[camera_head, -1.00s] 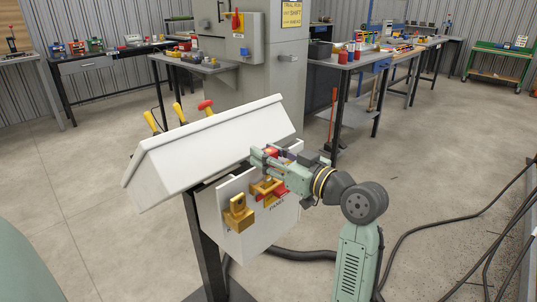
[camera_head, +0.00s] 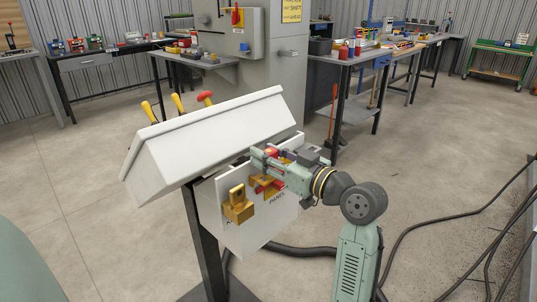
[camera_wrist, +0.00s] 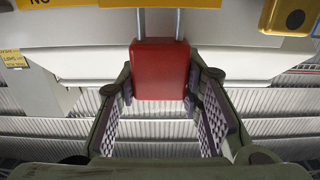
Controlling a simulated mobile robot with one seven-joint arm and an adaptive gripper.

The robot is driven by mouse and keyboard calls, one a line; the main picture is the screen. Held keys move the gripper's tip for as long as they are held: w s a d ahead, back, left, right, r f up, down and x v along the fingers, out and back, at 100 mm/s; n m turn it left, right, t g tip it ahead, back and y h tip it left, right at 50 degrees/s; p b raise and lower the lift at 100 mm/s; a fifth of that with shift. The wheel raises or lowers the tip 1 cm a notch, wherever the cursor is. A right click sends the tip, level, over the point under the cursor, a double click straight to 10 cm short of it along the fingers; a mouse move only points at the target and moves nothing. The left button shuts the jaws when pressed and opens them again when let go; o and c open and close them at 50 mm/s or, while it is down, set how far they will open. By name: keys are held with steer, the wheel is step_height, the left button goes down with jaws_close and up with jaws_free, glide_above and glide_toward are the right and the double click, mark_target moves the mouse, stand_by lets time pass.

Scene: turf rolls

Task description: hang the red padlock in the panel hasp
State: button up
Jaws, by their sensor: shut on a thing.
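The red padlock (camera_wrist: 160,70) is between the two fingers of my gripper (camera_wrist: 160,88) in the wrist view. The fingers are shut on the sides of its body. A yellow and red fitting (camera_head: 264,187), perhaps the hasp, shows on the panel below the gripper, partly covered. I cannot tell whether the shackle touches the hasp.
A brass-coloured padlock-shaped piece (camera_head: 238,208) sits on the panel's left part. The white sloping hood (camera_head: 210,130) overhangs the panel, with yellow and red handles behind it. Workbenches stand further back. Cables lie on the floor at right, where floor is otherwise clear.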

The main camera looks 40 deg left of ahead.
steer(key=shift+f+b, duration=0.85)
steer(key=shift+f, duration=0.25)
steer(key=o, duration=1.3)
steer(key=shift+r, duration=0.1)
steer(key=d, duration=0.8)
steer(key=s+d, duration=0.1)
steer(key=d, duration=0.3)
